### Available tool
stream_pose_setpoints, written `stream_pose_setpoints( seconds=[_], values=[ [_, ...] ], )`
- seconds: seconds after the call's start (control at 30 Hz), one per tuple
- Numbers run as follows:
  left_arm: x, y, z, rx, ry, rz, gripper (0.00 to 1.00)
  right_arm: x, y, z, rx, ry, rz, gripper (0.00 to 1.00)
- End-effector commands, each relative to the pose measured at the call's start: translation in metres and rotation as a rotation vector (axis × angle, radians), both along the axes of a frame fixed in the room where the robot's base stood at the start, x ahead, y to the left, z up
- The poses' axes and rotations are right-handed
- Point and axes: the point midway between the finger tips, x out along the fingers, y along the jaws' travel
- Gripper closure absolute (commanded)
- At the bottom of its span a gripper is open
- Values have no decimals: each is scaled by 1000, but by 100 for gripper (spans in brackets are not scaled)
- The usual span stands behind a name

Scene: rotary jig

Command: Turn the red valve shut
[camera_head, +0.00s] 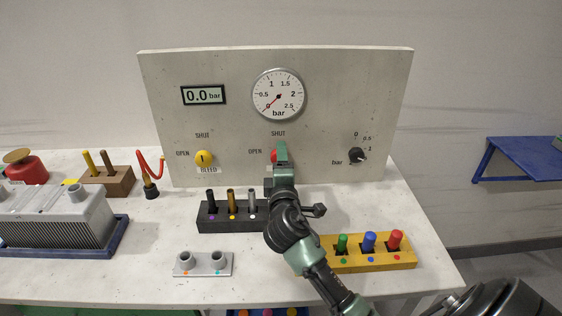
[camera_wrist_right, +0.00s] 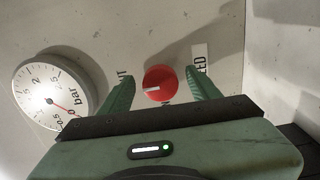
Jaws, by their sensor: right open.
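The red valve (camera_wrist_right: 160,83) is a round knob on the upright panel. Its white mark points left in the right wrist view, towards the partly hidden SHUT label. In the head view a sliver of the red valve (camera_head: 273,156) shows beside my right gripper (camera_head: 281,150), which covers the rest. In the right wrist view my right gripper (camera_wrist_right: 159,77) is open, its green fingers on either side of the knob with a small gap at each side. My left gripper is not in view.
Above the valve, the gauge (camera_head: 278,95) needle points near 0, and the display (camera_head: 203,95) reads 0.0 bar. A yellow valve (camera_head: 204,158) and a black knob (camera_head: 357,155) flank it. A dark peg block (camera_head: 229,222) and yellow block (camera_head: 370,263) stand near my right arm.

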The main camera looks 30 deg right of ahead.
Motion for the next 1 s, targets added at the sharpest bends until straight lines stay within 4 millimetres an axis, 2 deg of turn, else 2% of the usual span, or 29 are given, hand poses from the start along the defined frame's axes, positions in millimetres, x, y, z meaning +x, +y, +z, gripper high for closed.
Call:
stream_pose_setpoints(
  seconds=[0.3,0.5,1.0],
  values=[
    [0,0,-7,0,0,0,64,-41,26,-3,3,1,1,38],
    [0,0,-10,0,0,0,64,-61,38,-2,3,2,0,38],
    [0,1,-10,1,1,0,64,-65,40,-1,2,1,0,38]
  ],
)
